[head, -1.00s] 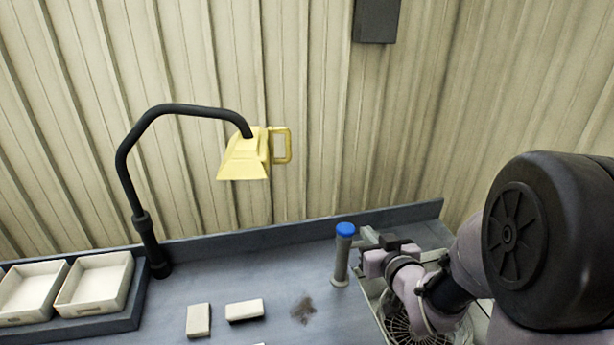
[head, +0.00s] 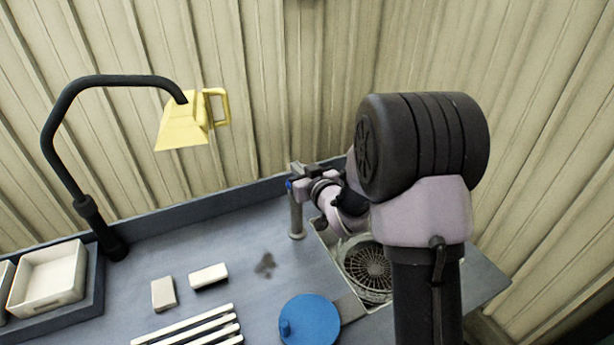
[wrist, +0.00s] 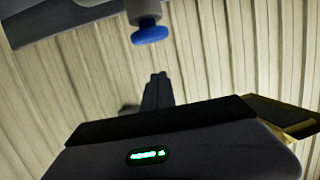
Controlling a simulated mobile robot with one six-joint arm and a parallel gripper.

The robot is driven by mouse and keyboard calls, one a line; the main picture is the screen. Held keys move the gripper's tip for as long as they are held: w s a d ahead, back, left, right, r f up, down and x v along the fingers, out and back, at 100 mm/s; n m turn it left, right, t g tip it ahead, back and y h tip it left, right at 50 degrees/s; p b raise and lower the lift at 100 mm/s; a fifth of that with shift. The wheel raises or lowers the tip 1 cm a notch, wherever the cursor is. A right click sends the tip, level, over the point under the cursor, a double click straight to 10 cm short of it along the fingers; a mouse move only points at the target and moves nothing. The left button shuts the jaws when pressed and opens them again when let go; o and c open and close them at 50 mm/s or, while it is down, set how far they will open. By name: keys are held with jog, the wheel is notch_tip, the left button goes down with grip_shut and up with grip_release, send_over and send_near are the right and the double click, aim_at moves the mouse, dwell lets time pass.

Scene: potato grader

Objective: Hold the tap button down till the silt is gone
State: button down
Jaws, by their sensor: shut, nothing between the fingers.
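My gripper (head: 299,170) is at the top of the post and partly hides the button in the head view. In the wrist view the blue button (wrist: 150,34) shows beyond the shut, empty fingertips (wrist: 158,77), with a visible gap between them in the picture. I cannot tell contact from the head view. The sink (head: 325,238) has a round dark grate (head: 368,268). My arm hides part of it, and I cannot make out silt or water there.
A dark smudge (head: 265,264) lies on the grey counter (head: 220,250). Two pale blocks (head: 208,276), white slats (head: 195,330) and a blue disc (head: 309,320) lie near it. A yellow lamp (head: 182,125) overhangs the left. White trays (head: 48,277) stand far left.

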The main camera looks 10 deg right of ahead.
jog(key=shift+s+f, duration=0.15)
jog(key=shift+f, duration=1.8)
jog(key=shift+b, duration=0.35)
